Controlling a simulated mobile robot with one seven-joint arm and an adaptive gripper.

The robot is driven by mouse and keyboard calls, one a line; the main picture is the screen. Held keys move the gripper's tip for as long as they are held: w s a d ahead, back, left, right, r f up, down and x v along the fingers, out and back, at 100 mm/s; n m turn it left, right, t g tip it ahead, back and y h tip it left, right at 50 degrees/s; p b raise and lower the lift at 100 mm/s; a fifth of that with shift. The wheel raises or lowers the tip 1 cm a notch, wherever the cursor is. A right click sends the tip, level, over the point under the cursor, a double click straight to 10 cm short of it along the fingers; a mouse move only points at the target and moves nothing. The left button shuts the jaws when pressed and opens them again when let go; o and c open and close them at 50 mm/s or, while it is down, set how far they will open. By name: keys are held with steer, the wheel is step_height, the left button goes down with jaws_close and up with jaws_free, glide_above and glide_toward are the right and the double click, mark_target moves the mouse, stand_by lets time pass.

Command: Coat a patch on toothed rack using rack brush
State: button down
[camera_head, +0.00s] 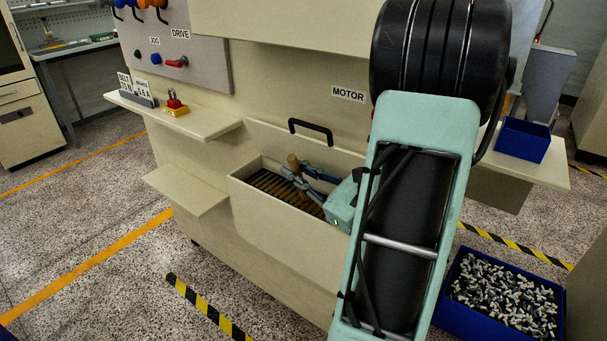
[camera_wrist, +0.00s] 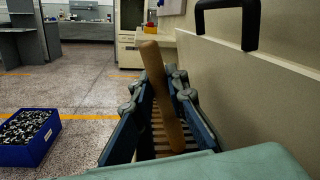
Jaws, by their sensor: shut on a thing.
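My gripper (camera_head: 312,184) reaches down into an open bin in the beige machine front in the head view. Its two blue-grey fingers also show in the wrist view (camera_wrist: 165,100), shut on the rack brush. The brush's wooden handle (camera_wrist: 163,95) stands up tilted between the fingers. The handle's top also shows in the head view (camera_head: 293,163); its bristle end is hidden. The toothed rack (camera_head: 270,186) lies along the bin floor as a row of brown bars with dark gaps. Part of it shows below the fingers in the wrist view (camera_wrist: 158,137).
The bin's front wall (camera_head: 280,212) and a raised lid with a black handle (camera_head: 311,132) enclose my gripper. Shelves (camera_head: 185,190) stick out to the left. A blue crate of small parts (camera_head: 500,297) stands on the floor at right. A small blue box (camera_head: 522,140) sits on the right shelf.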

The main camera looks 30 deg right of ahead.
steer(key=shift+a+f+b+x, duration=0.1)
steer(key=shift+a+b+x, duration=0.1)
steer(key=shift+x, duration=1.3)
steer(key=shift+a+f+b+x, duration=0.1)
steer(key=shift+a+b+x, duration=0.05)
steer(key=shift+x, duration=1.35)
steer(key=shift+a+f+b+x, duration=0.1)
steer(key=shift+a+b+x, duration=0.1)
steer(key=shift+x, duration=1.3)
steer(key=b+x, duration=0.2)
steer(key=x, duration=0.4)
steer(key=shift+w+f, duration=0.2)
steer(key=shift+d+b+v, duration=0.15)
steer(key=shift+b+v, duration=0.05)
steer(key=shift+v, duration=0.95)
steer(key=shift+d+b+v, duration=0.15)
steer(key=shift+b+v, duration=0.05)
steer(key=shift+v, duration=0.9)
steer(key=shift+w+d+r+b+v, duration=0.1)
steer(key=shift+d+r+b+v, duration=0.35)
steer(key=shift+v, duration=3.85)
steer(key=shift+w+d+r+b+v, duration=0.1)
steer(key=shift+d+b+v, duration=0.5)
steer(key=shift+v, duration=3.7)
steer(key=shift+w+d+r+b+v, duration=0.1)
steer(key=shift+d+r+b+v, duration=0.35)
steer(key=shift+v, duration=3.85)
steer(key=shift+f, duration=0.15)
